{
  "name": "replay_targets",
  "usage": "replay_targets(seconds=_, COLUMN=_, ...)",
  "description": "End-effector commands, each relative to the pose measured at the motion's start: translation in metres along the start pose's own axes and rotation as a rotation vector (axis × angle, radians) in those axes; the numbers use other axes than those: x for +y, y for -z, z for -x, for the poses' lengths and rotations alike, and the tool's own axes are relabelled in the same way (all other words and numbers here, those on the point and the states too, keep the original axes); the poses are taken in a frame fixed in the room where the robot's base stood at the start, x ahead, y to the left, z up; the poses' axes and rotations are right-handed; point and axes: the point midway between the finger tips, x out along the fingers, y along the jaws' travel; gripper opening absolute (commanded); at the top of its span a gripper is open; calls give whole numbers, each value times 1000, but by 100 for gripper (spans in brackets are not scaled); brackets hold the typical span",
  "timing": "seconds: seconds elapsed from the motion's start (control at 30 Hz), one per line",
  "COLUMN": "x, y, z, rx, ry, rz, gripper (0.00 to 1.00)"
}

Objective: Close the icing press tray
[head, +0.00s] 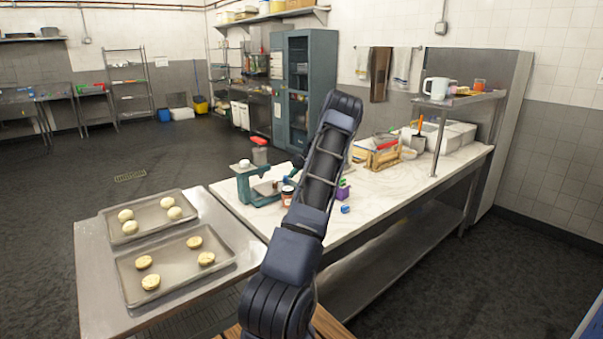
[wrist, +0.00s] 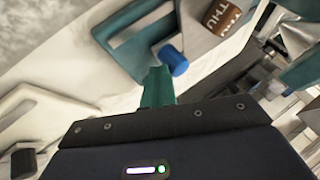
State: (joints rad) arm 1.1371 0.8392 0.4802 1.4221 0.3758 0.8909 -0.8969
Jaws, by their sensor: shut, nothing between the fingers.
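The icing press (head: 262,192) is a teal, C-shaped device with a white knob on top. It stands at the near left end of the white counter. A grey, plate-like part shows in its opening, but I cannot tell how far out the tray is. In the wrist view, a teal frame (wrist: 128,50) with a blue knob (wrist: 174,60) fills the upper middle. My gripper (wrist: 157,72) shows as narrow teal fingers, shut and empty, pointing toward the blue knob. I cannot tell whether they touch it.
A brown labelled jar (head: 287,195) stands right beside the press; it shows in the wrist view (wrist: 222,16) too. A red-lidded container (head: 260,151) is behind the press. Two baking trays with pastries lie on the steel table (head: 95,270) at left. The counter's middle (head: 400,185) is mostly clear.

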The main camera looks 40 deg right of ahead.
Motion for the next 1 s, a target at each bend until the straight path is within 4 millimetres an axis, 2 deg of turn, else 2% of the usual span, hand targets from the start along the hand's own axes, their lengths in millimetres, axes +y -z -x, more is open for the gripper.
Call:
replay_targets(seconds=0.03, x=-13, y=-3, z=-4, rx=-2, ry=1, rz=2, gripper=0)
replay_targets(seconds=0.13, x=-31, y=-8, z=-12, rx=-1, ry=2, rz=1, gripper=0)
replay_targets(seconds=0.33, x=-46, y=-12, z=-19, rx=-1, ry=1, rz=0, gripper=0)
replay_targets(seconds=0.77, x=-47, y=-14, z=-21, rx=-7, ry=8, rz=1, gripper=0)
replay_targets(seconds=0.87, x=-40, y=-14, z=-17, rx=-7, ry=8, rz=0, gripper=0)
replay_targets(seconds=1.0, x=-18, y=-13, z=-5, rx=0, ry=0, rz=-2, gripper=0)
